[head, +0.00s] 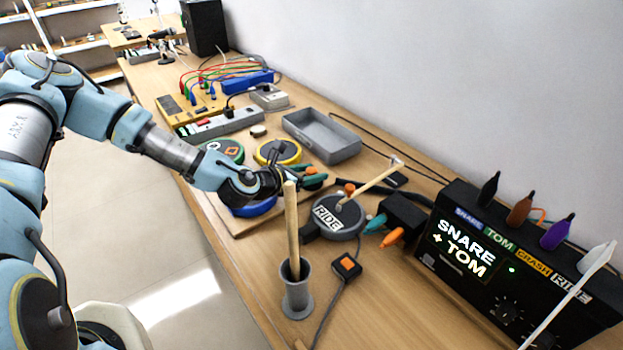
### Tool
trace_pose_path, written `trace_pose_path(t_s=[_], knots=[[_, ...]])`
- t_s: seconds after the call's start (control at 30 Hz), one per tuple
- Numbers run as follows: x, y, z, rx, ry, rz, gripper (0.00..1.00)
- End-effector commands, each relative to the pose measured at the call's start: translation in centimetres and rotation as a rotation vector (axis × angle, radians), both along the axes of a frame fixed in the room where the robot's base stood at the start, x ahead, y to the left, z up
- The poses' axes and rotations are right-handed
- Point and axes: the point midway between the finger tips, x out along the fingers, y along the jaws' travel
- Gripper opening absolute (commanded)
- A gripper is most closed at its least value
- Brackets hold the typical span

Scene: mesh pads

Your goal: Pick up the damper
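My gripper (287,183) is black and reaches in from the left, low over the drum pads. Its fingers are partly hidden by a wooden stick in front, so I cannot tell if it is open or shut. Close to the fingertips are a green piece (316,181) and a small orange piece (309,170); I cannot tell if they touch the gripper. No item is clearly marked as the damper.
A blue pad (254,209), yellow-rimmed pad (277,152) and green pad (225,150) surround my gripper. A grey cup (297,299) holds an upright stick (291,225) in front. An empty grey tray (322,138) is behind. A black control box (470,258) stands right.

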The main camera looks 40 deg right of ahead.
Motion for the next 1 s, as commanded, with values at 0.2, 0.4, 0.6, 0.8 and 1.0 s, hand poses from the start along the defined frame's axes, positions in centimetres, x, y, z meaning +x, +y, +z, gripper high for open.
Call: trace_pose_path(t_s=[0.2, 0.4, 0.6, 0.8, 1.0], knots=[[0.01, 0.02, 0.02, 0.0, 0.0, 0.0, 0.3], [0.0, 0.01, 0.02, 0.0, 0.0, 0.0, 0.08], [0.0, 0.01, 0.02, 0.0, 0.0, 0.0, 0.0], [0.0, 0.0, 0.04, 0.0, 0.0, 0.0, 0.0], [0.08, 0.0, 0.73, -0.001, 0.0, 0.001, 0.0]])
